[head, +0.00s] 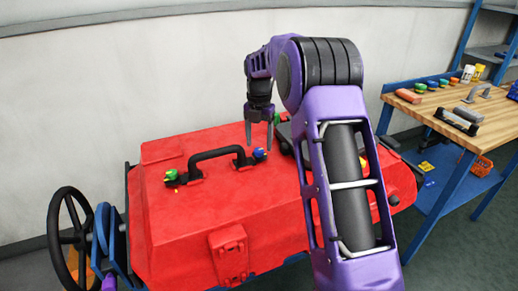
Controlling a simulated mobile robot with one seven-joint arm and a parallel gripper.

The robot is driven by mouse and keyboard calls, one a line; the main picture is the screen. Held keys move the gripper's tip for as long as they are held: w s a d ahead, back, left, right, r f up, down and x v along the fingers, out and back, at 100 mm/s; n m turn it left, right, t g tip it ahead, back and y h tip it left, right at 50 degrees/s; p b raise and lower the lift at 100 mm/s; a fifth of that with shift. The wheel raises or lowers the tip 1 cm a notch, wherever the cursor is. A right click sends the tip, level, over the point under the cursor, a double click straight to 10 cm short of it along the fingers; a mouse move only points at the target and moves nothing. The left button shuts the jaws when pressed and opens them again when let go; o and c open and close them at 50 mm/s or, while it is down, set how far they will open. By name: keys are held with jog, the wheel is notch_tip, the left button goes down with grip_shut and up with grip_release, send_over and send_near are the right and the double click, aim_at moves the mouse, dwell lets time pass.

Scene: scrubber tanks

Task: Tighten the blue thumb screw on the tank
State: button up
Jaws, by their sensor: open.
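The red tank (205,217) stands in front of me with a black handle (215,154) on its top. The blue thumb screw (259,153) sits on the tank's top near the right end of that handle. My gripper (259,140) points down with two dark fingers spread apart, above or around the blue screw. I cannot tell from this view whether the fingers touch it. Green thumb screws show at the handle's left end (171,175) and just right of my gripper (276,118). My purple arm hides part of the tank's right side.
A black handwheel (72,238) stands at the tank's left end. A pale wall is behind the tank.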

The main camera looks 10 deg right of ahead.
jog(key=shift+f, duration=1)
grip_shut()
